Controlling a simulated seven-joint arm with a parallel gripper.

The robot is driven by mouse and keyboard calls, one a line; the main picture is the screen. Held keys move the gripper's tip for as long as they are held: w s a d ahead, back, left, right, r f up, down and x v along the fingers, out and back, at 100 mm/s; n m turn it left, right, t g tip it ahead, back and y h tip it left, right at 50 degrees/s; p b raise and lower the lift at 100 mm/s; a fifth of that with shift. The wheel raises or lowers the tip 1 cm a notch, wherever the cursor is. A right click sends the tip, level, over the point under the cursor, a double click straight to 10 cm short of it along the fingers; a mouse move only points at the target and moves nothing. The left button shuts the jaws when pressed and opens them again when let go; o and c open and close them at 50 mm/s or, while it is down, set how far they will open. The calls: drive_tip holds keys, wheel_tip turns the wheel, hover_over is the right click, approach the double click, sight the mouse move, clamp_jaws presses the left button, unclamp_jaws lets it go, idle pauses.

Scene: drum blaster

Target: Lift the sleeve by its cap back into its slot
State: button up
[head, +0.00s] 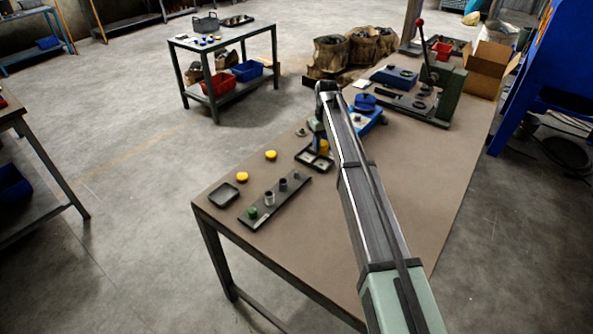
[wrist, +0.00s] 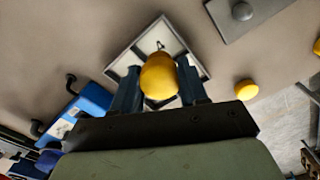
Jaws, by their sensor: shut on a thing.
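My gripper (wrist: 160,85) is shut on a rounded yellow cap (wrist: 159,75), with one finger on each side of it. In the head view my gripper (head: 321,141) and the yellow cap (head: 323,147) are small, close to a dark-rimmed two-part tray (head: 306,155). In the wrist view this tray (wrist: 134,47) lies beyond the cap. I cannot make out a sleeve under the cap; it is hidden. A dark rack strip (head: 277,203) holds a green-capped piece (head: 252,212) and grey pieces (head: 269,197).
Two loose yellow caps (head: 271,155) and a small dark dish (head: 223,195) are on the table's left. A blue fixture (head: 378,121) stands behind my arm. A green press (head: 447,90) with a red-knobbed lever stands at the back right. Bare tabletop lies right of the rack.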

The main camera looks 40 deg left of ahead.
drive_tip(key=shift+f, duration=2.75)
drive_tip(key=o, duration=1)
drive_tip(key=shift+c, duration=0.2)
drive_tip(key=shift+o, duration=1)
drive_tip(key=shift+s+f, duration=0.1)
drive_tip(key=shift+s, duration=0.1)
drive_tip(key=shift+c, duration=1.2)
